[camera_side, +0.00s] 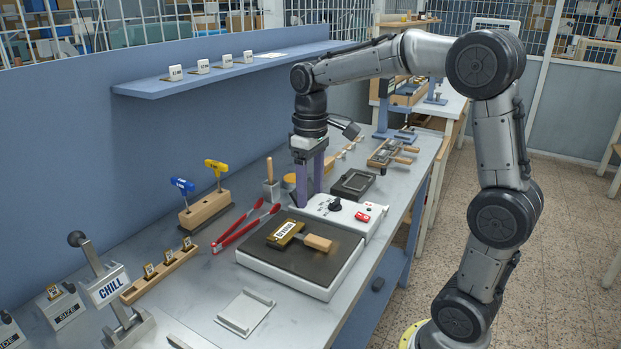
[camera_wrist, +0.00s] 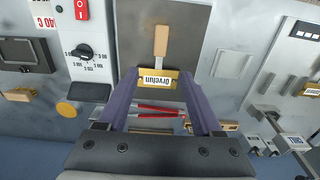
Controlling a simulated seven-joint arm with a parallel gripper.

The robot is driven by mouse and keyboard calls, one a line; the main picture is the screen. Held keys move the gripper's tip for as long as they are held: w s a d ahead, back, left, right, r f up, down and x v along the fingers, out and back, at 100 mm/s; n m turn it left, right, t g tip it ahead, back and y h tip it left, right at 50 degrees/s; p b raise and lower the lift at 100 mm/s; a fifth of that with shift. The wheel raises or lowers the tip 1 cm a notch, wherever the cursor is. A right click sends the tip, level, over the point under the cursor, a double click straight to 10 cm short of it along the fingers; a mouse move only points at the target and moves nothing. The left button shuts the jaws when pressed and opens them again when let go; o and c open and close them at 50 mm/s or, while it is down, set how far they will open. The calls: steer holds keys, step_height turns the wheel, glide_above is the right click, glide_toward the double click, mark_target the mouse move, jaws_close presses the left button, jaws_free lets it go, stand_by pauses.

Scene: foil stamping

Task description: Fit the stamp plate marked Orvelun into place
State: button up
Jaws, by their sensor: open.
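The stamp plate marked Orvelun (camera_wrist: 153,80) is brass with a white label and a wooden handle (camera_wrist: 160,40). In the side view the brass stamp plate (camera_side: 284,233) lies on the dark top of a hot plate (camera_side: 262,257), its handle pointing right; its label is too small to read surely there. My gripper (camera_side: 310,197) hangs fingers down above the bench, behind the stamp plate and apart from it. In the wrist view my gripper (camera_wrist: 158,88) is open and empty, with the stamp plate showing between its fingers. The place where the plate fits cannot be told surely.
A control box (camera_side: 345,214) with dial and red switch adjoins the hot plate. Red tongs (camera_side: 245,227) lie left of it. A dark tray (camera_side: 353,184) lies behind.

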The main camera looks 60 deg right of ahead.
steer(key=shift+r, duration=1.15)
steer(key=s+a+r+n+t, duration=0.1)
steer(key=s+a+r+t, duration=0.25)
steer(key=s+a, duration=0.35)
steer(key=s+a+f+m+t, duration=0.1)
steer(key=s+f+t, duration=0.1)
steer(key=s+f, duration=0.4)
steer(key=s, duration=0.4)
steer(key=shift+a+f, duration=0.25)
